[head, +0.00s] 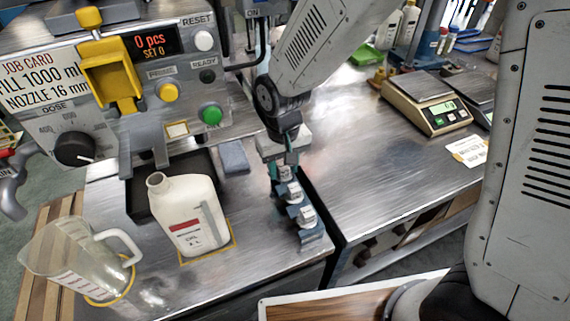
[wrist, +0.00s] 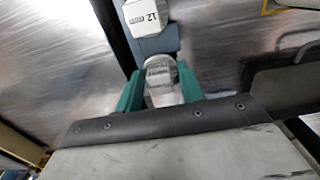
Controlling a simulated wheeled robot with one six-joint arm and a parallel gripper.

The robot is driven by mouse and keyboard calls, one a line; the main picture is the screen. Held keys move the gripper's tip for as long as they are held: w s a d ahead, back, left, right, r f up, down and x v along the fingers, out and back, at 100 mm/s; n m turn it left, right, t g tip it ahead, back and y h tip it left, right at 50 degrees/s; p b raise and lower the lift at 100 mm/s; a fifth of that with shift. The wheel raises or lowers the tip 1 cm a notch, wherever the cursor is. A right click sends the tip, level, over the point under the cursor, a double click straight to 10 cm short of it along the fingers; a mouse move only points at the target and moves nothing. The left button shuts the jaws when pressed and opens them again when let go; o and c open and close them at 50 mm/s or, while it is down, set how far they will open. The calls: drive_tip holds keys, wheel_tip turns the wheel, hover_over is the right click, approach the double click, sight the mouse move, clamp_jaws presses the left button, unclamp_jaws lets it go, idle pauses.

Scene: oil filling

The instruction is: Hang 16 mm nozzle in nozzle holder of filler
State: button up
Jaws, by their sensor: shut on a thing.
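My gripper (wrist: 160,92) has its green fingers shut on a metallic nozzle (wrist: 160,72); its label is too blurred to read. In the head view my gripper (head: 282,170) is at the rear end of the blue-grey nozzle rack (head: 312,243). I cannot tell whether the held nozzle is still seated there. A nozzle marked 12 (wrist: 145,18) stands beside it in the wrist view. The filler (head: 60,50) is at the upper left, with a job card (head: 40,85) reading 1000 ml and nozzle 16 mm. A grey forked bracket (head: 145,158) under its front looks like the nozzle holder and appears empty.
A white oil bottle (head: 190,215) stands on the bench between the rack and a clear measuring jug (head: 75,255). A scale (head: 425,100) is on the right bench. A gap separates the two benches near the rack. The right bench's middle is clear.

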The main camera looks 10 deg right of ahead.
sight(285, 169)
drive_tip(key=shift+f, duration=0.2)
drive_tip(key=o, duration=1)
drive_tip(key=r, duration=0.7)
drive_tip(key=shift+s+r, duration=0.25)
drive_tip(key=shift+r, duration=0.1)
drive_tip(key=shift+s+d, duration=0.1)
drive_tip(key=shift+s, duration=0.2)
drive_tip(key=s+d+r+m, duration=0.1)
drive_tip(key=s+d+r, duration=0.3)
drive_tip(key=s+d, duration=0.2)
drive_tip(key=s+d+r+m+t, duration=0.1)
drive_tip(key=s+d+r, duration=0.4)
drive_tip(key=s+d, duration=0.1)
drive_tip(key=s+d+r+m, duration=0.1)
drive_tip(key=s+d+r, duration=0.3)
drive_tip(key=s+d, duration=0.2)
drive_tip(key=shift+s+d+r, duration=0.1)
drive_tip(key=shift+d+r, duration=0.1)
drive_tip(key=shift+d, duration=0.5)
drive_tip(key=shift+d+r, duration=0.15)
drive_tip(key=shift+d, duration=0.5)
